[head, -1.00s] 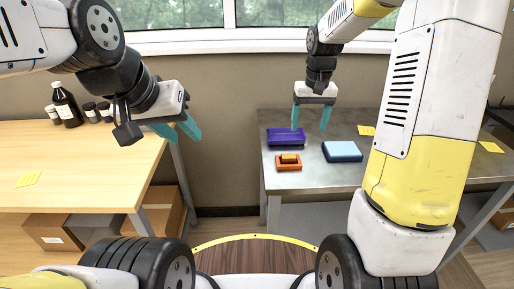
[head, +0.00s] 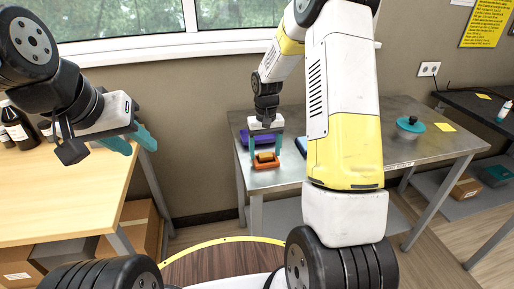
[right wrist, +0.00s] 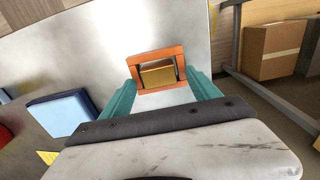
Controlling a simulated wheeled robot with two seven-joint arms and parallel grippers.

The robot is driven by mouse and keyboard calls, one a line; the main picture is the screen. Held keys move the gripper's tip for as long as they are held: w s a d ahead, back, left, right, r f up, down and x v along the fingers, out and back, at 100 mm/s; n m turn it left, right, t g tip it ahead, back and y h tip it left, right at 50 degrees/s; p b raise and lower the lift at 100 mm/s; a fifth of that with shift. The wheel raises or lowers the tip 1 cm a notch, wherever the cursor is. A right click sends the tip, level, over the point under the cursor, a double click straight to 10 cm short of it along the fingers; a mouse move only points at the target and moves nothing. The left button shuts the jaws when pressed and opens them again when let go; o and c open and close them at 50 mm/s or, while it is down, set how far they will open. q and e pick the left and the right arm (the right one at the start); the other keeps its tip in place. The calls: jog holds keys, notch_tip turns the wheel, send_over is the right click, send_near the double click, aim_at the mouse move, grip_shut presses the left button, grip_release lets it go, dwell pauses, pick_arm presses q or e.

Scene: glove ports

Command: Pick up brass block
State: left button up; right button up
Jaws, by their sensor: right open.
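The brass block (head: 265,156) lies in a small orange tray (head: 265,165) on the grey metal table. In the right wrist view the brass block (right wrist: 157,74) sits inside the orange tray's rim (right wrist: 155,54), between the fingertips but still beyond them. My right gripper (head: 265,153) is open above the tray, pointing down, with one teal finger on each side; the fingers also show in the right wrist view (right wrist: 162,88). I cannot tell how far the fingertips are from the tray. My left gripper (head: 131,143) is open and empty beside the wooden table, far from the block.
A purple tray (head: 243,139) lies just behind the orange one. A blue tray (right wrist: 62,112) is to the side, mostly hidden by my arm in the head view. Dark bottles (head: 17,125) stand on the wooden table (head: 60,195).

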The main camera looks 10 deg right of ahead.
grip_shut()
dwell(0.3)
